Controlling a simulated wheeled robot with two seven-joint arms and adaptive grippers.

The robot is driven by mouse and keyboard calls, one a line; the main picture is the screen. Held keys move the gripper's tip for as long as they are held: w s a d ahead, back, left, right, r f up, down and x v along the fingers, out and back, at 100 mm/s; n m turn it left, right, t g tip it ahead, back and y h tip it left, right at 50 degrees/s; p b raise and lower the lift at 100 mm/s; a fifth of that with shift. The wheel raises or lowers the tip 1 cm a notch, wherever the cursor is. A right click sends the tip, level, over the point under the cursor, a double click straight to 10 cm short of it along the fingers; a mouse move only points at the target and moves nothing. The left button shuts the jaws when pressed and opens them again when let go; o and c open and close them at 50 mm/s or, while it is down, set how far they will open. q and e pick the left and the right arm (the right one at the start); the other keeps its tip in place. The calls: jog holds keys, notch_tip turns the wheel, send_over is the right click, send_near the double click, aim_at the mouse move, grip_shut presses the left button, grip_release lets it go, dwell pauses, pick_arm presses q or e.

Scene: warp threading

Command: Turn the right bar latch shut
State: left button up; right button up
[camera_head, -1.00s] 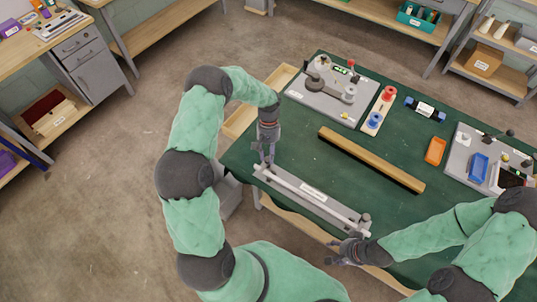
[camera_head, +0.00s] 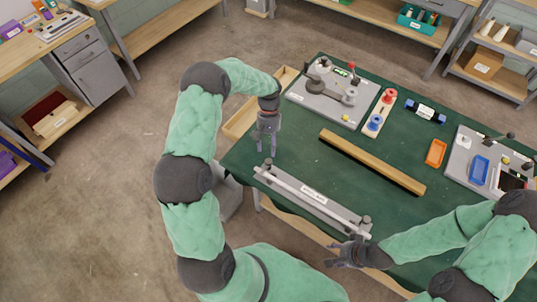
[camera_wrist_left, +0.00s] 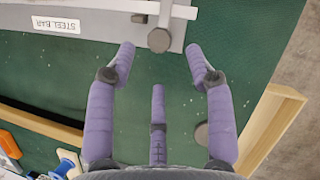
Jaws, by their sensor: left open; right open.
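A grey fixture (camera_head: 330,207) labelled as a steel bar lies along the table's near edge, with a light bar (camera_head: 300,189) lying along it. At its right end are a dark round knob (camera_head: 366,219) and the bar's end; how the right latch is turned is too small to tell. The left wrist view shows the fixture's left end with a round knob (camera_wrist_left: 159,40) and a pale latch piece (camera_wrist_left: 166,12). My left gripper (camera_head: 266,150) is open and empty above the table, just beyond that left end. My right gripper (camera_head: 332,254) is open and empty beside the right end.
A long wooden bar (camera_head: 370,160) lies across the middle of the green table (camera_head: 285,150). A grey device board (camera_head: 325,104), a spool rack (camera_head: 380,112) and an orange tray (camera_head: 436,153) stand farther back. An open wooden tray (camera_head: 240,121) sits at the left edge.

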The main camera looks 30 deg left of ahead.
pick_arm(q)
jog(key=v, duration=0.6)
jog(key=shift+r, duration=0.4)
jog(key=shift+w+a, duration=0.1)
